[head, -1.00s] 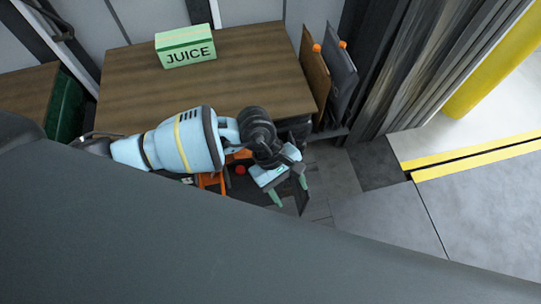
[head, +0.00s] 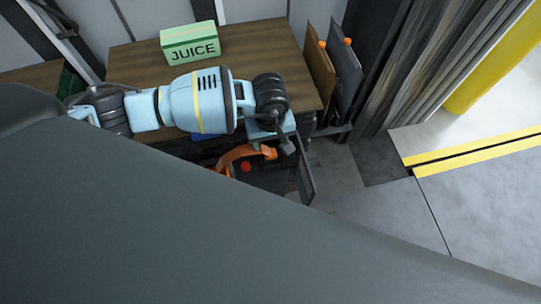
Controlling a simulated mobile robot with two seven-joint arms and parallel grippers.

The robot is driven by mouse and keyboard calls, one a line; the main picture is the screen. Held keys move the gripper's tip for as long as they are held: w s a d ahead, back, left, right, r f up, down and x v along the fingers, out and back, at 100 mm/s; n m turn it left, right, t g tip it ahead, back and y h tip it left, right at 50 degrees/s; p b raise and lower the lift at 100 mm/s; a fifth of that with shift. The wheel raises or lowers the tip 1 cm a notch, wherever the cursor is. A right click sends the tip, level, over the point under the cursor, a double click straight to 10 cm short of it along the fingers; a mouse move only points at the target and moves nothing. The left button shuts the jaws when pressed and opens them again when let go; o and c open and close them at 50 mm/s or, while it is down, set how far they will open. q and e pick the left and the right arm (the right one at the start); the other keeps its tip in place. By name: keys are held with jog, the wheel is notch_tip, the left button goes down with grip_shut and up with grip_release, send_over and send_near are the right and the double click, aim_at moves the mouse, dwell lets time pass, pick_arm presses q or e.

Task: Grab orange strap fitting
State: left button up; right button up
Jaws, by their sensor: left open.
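A curved orange piece (head: 236,155), which looks like the orange strap fitting, lies in a dark open drawer (head: 309,180) under the front of the wooden table. Its lower left end is cut off by my own body, and my arm covers part of the area above it. My left gripper (head: 268,145) is open and points down over the drawer, close to the right end of the orange piece. Its fingertips are partly hidden, and I cannot tell whether they touch it. My right gripper is not in view.
A green JUICE box (head: 190,43) stands on the wooden table (head: 140,66). A small red round item (head: 246,167) and a blue item (head: 205,137) are in the drawer. Orange-clipped boards (head: 345,75) hang at the table's right side. The floor at right is clear.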

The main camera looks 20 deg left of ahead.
aim_at(271, 152)
pick_arm(q)
jog(key=shift+s+d+f, duration=0.1)
jog(key=shift+s+f, duration=0.05)
jog(key=shift+f, duration=2.45)
jog(key=c, duration=1.1)
jog(key=shift+r, duration=0.15)
jog(key=shift+r, duration=0.65)
notch_tip(271, 152, up, 2)
jog(key=shift+r, duration=0.2)
jog(key=s+d+r, duration=0.1)
jog(key=s+d, duration=0.9)
jog(key=s, duration=0.2)
jog(key=shift+s+b, duration=0.25)
jog(key=shift+b, duration=0.05)
